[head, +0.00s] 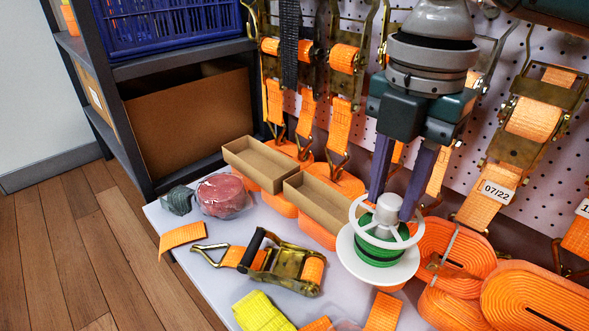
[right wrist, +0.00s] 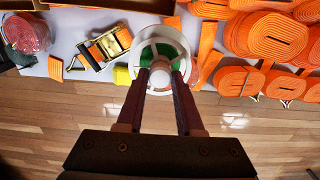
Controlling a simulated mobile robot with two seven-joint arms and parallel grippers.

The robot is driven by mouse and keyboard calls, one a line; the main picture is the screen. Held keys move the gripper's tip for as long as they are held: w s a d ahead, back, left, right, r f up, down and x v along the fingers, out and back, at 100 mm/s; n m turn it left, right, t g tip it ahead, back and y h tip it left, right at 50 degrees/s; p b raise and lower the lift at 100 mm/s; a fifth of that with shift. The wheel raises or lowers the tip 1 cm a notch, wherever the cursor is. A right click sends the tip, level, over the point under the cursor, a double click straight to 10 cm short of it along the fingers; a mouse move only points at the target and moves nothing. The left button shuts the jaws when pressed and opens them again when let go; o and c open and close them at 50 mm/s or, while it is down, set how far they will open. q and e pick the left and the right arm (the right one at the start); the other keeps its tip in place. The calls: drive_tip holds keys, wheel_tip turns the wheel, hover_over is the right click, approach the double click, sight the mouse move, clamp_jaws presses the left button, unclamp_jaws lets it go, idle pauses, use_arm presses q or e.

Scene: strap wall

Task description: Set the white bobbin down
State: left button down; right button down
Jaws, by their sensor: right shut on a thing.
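The white bobbin (head: 376,250), with green material wound on it, is upright over the white bench top (head: 215,255) near its front. My right gripper (head: 393,207) comes down from above and is shut on the bobbin's hub inside the spoked upper rim. In the right wrist view the bobbin (right wrist: 160,52) sits between my two fingertips (right wrist: 160,75). The lower flange hides what is under it, so I cannot tell if it touches the bench. My left gripper is not in view.
A ratchet buckle (head: 285,265) lies left of the bobbin, and a yellow strap (head: 262,312) lies in front. Rolled orange straps (head: 535,295) crowd the right. Two open cardboard trays (head: 262,165) are behind. A wrapped red roll (head: 223,194) lies far left. Straps hang on the pegboard.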

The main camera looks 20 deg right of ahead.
wheel_tip(320, 180, down, 18)
drive_tip(key=b, duration=1)
drive_tip(key=shift+r, duration=0.2)
drive_tip(key=shift+f, duration=0.1)
drive_tip(key=c, duration=0.9)
unclamp_jaws()
drive_tip(key=shift+c, duration=0.2)
drive_tip(key=o, duration=0.4)
